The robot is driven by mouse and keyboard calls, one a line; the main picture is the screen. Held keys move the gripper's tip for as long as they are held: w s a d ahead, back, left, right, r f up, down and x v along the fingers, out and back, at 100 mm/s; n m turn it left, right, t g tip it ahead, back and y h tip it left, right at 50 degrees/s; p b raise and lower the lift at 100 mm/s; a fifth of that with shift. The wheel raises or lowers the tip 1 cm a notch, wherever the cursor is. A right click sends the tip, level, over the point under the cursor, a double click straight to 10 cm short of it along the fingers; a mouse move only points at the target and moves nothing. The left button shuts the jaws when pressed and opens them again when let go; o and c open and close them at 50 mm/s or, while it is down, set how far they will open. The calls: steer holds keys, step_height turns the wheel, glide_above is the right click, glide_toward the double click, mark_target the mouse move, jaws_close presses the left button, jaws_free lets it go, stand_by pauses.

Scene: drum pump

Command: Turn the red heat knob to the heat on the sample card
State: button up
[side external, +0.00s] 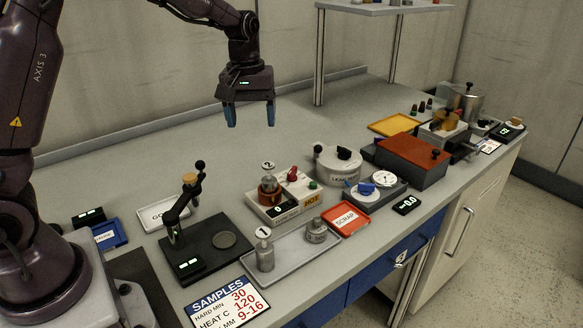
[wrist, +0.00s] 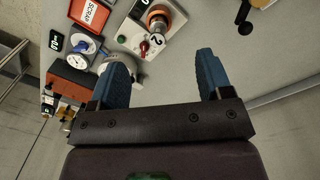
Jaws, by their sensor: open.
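The red heat knob (side external: 293,173) sits on a white heater unit (side external: 262,213), beside a green button (side external: 312,184). The red knob (wrist: 144,47) also shows in the wrist view, ahead of and between my fingers. The sample card (side external: 226,308) lies at the front and reads HEAT C 120, HARD MIN 30 and MM 9-16. My gripper (side external: 251,116) is open, empty and pointing down, high above the bench and well clear of the knob. The knob's pointer is too small to read.
A yellow HOT label is on the heater's side. A red SCRAP tray (side external: 346,219), a round LEAK pot (side external: 338,168) and a black lever press (side external: 210,245) stand around the heater. The bench behind is clear.

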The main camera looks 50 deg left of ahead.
mark_target(292, 170)
steer(key=w+a+f+n, duration=0.2)
steer(key=w+f+n, duration=0.1)
steer(key=w+n, duration=0.4)
steer(key=w+a+f+n, duration=0.2)
steer(key=w+f+n, duration=0.2)
steer(key=w+n, duration=0.25)
steer(key=shift+n, duration=0.25)
steer(key=f, duration=1.2)
steer(key=shift+s+f, duration=0.25)
steer(key=shift+f, duration=0.05)
steer(key=c, duration=0.9)
